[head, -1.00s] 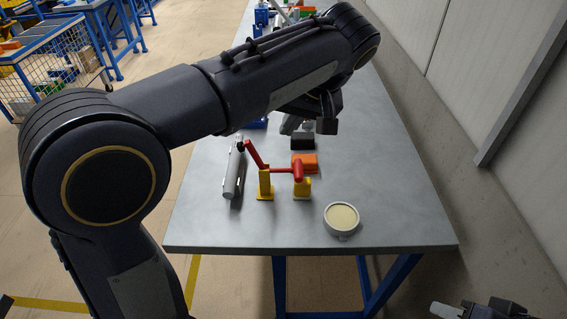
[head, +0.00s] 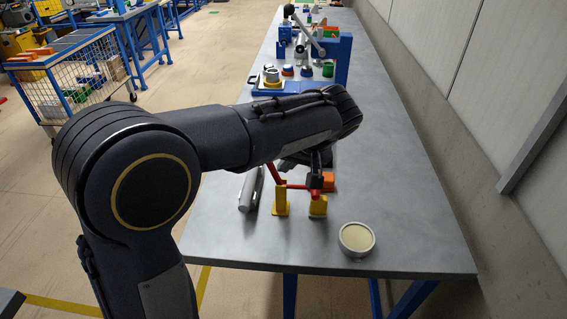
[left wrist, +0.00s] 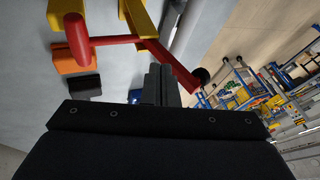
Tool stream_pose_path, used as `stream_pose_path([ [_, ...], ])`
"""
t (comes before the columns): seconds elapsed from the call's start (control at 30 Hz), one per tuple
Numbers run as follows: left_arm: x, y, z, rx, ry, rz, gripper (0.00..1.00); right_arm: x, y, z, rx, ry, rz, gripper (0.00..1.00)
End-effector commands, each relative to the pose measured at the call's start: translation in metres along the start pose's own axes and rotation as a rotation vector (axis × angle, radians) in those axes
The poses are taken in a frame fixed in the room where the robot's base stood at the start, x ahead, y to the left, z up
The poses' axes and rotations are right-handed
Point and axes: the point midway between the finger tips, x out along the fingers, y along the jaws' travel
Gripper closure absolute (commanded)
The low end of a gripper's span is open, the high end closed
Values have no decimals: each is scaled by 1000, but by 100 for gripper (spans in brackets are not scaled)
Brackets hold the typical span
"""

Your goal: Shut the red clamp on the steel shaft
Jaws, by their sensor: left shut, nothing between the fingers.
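The red clamp (head: 291,187) is a red bar between two yellow posts, with a red arm slanting up to the left. In the left wrist view the clamp (left wrist: 77,38) shows a thick red end at left and a black tip at the far end of its arm. The grey steel shaft (head: 250,190) lies on the table left of the posts; part of it shows in the wrist view (left wrist: 190,30). My left gripper (head: 315,183) is shut and empty, just above the clamp's right end, partly hiding it. Contact cannot be told. My right gripper is out of view.
An orange block (head: 329,180) is behind the clamp; a black block (left wrist: 82,87) shows beside it in the wrist view. A round cream-topped dish (head: 357,239) stands at front right. A blue fixture (head: 338,58) stands farther back. The right tabletop is clear.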

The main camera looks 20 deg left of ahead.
Motion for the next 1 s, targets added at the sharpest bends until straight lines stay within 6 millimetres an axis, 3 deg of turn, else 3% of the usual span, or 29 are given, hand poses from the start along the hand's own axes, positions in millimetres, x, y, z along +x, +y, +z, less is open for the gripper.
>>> stream_pose_path([
  [1.0,6,-8,1,-28,-13,79,100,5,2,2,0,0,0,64],
])
